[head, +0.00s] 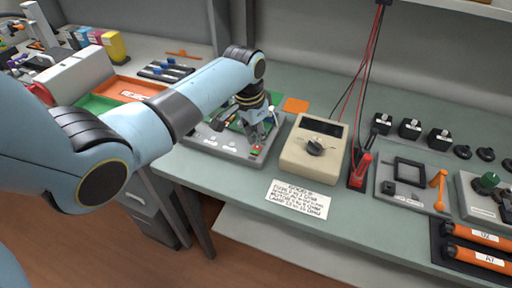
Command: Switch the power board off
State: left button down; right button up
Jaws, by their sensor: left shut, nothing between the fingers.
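A flat grey board (232,152) lies on the bench left of the beige meter, and it looks like the power board. It carries green circuit pieces and small white parts. A small red and green part (257,148), perhaps its switch, sits near the board's front right corner. My left gripper (258,136) points down over the right side of the board, its fingers shut and empty, close to the red part. I cannot tell whether they touch it. The gripper and arm hide part of the board. My right gripper is not in view.
A beige meter (303,163) with a dial stands close right of the board. Red probes (361,168) with hanging leads stand beyond it. A printed note (298,199) lies in front. An orange tray (125,88) and toner cartridges (114,45) are at the left.

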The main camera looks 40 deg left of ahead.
aim_at(257, 147)
pick_arm(q)
jog(key=shift+s+f+b, duration=0.1)
jog(key=shift+f+b, duration=0.5)
jog(key=shift+f, duration=0.45)
dwell(0.4)
notch_tip(257, 147, up, 5)
jog(key=p, duration=0.6)
jog(key=shift+r, duration=0.1)
jog(key=shift+r+p, duration=0.7)
jog(key=shift+r, duration=0.2)
